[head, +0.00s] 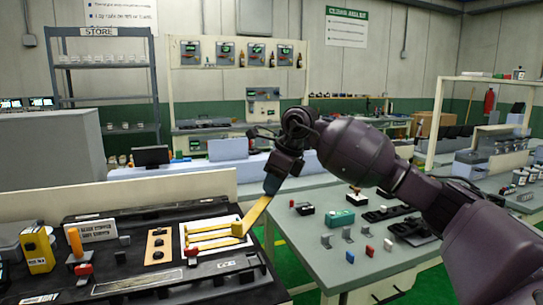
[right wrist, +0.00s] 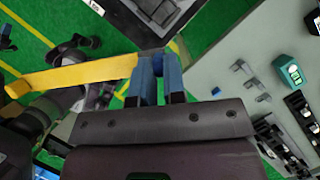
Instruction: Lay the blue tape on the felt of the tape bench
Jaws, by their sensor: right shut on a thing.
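My right gripper (head: 272,186) is shut on a long flat yellow strip (head: 256,213) with a blocky end. The strip slants down to the left, its lower end overlapping the white panel in the picture; I cannot tell whether it touches. In the right wrist view the yellow strip (right wrist: 75,77) runs left from the bluish fingertips (right wrist: 158,62). The dark top of the left bench (head: 140,276) carries a white panel (head: 190,252) with yellow bars. I cannot pick out a blue tape or say which surface is the felt. My left gripper is out of view.
On the left bench stand a yellow box (head: 37,250), an orange-handled tool (head: 75,241) and a red knob (head: 84,269). A grey-topped table (head: 310,236) on the right holds a teal box (head: 341,218) and several small clips. Green floor shows between them.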

